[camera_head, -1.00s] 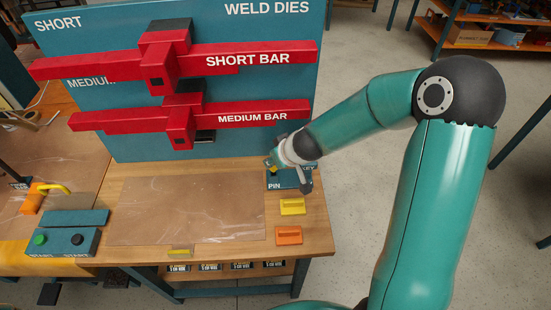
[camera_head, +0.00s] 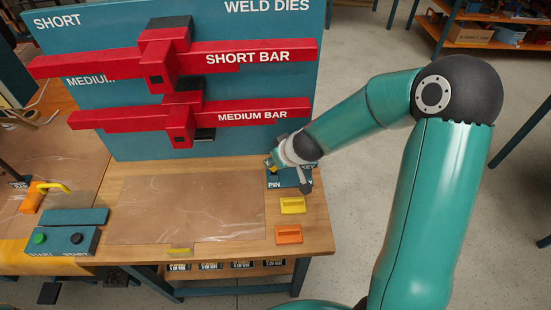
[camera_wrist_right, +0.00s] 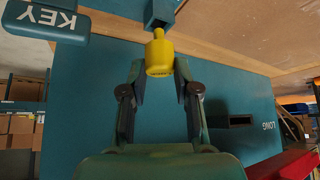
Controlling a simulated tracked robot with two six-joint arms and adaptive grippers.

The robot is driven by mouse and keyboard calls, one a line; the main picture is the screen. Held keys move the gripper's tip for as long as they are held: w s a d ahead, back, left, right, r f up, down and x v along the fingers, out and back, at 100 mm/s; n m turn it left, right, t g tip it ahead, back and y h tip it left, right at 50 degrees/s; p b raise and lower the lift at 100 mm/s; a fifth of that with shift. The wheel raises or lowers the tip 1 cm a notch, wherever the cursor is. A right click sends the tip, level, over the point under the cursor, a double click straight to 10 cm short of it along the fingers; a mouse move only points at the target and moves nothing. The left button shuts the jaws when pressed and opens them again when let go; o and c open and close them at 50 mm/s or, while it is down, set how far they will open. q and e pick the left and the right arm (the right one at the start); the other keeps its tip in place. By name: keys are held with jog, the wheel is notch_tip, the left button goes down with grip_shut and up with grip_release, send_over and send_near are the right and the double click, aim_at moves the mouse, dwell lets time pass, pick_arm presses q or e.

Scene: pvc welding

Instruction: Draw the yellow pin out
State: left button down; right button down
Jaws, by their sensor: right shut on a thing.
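The yellow pin (camera_wrist_right: 159,54) shows in the right wrist view between the fingertips of my right gripper (camera_wrist_right: 163,75), which is shut on it. Its narrow neck points at a small blue block (camera_wrist_right: 161,12); I cannot tell whether its end is still inside. In the head view my right gripper (camera_head: 272,163) is over the blue holder marked PIN (camera_head: 277,183) at the bench's back right corner. Only a bit of yellow shows there, and the wrist hides much of the holder. My left gripper is not in view.
A blue block marked KEY (camera_wrist_right: 55,20) is beside the pin. The blue board (camera_head: 240,140) with red bars stands close behind. A yellow block (camera_head: 292,206) and an orange block (camera_head: 289,235) lie in front. The bench mat (camera_head: 185,210) is clear.

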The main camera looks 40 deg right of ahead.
jog(key=shift+f+b, duration=1)
jog(key=shift+f, duration=0.35)
jog(key=c, duration=0.8)
grip_release()
jog(key=shift+o, duration=0.2)
jog(key=shift+r, duration=0.15)
jog(key=v, duration=1.1)
jog(key=shift+s+r, duration=0.2)
jog(key=shift+r, duration=0.1)
